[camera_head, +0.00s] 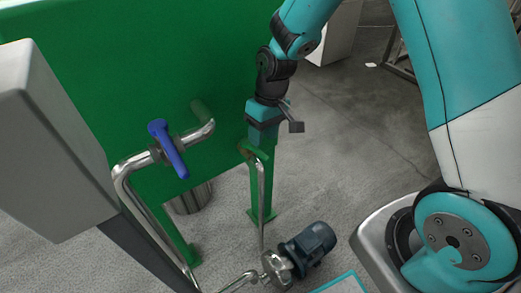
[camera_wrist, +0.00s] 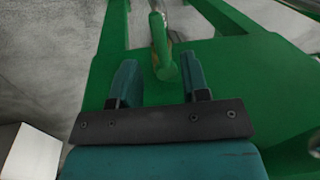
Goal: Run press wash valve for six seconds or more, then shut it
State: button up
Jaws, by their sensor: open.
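A valve with a blue lever handle (camera_head: 168,149) sits on a bent steel pipe (camera_head: 128,172) in front of the green tank, left of my gripper in the head view. The lever slants down to the right. My gripper (camera_head: 262,140) points down beside the tank's right edge, clear of the blue lever. In the wrist view my gripper (camera_wrist: 160,78) is open. A green, rounded bar-like piece (camera_wrist: 163,55) shows between its fingers; I cannot tell whether they touch it. No label shows which valve is the press wash valve.
The green tank wall (camera_head: 130,80) fills the left back. A grey box (camera_head: 50,150) stands at far left. A dark blue motor pump (camera_head: 307,243) sits on the floor below my gripper, joined to thin steel piping. Open floor (camera_head: 350,140) lies to the right.

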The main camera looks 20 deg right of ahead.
aim_at(260, 151)
jog(key=shift+s+a+f+b, duration=0.15)
jog(key=shift+a+f, duration=0.1)
jog(key=shift+f, duration=0.9)
jog(key=shift+a+f+b, duration=0.15)
jog(key=shift+a+f, duration=0.05)
jog(key=shift+f, duration=0.9)
grip_shut()
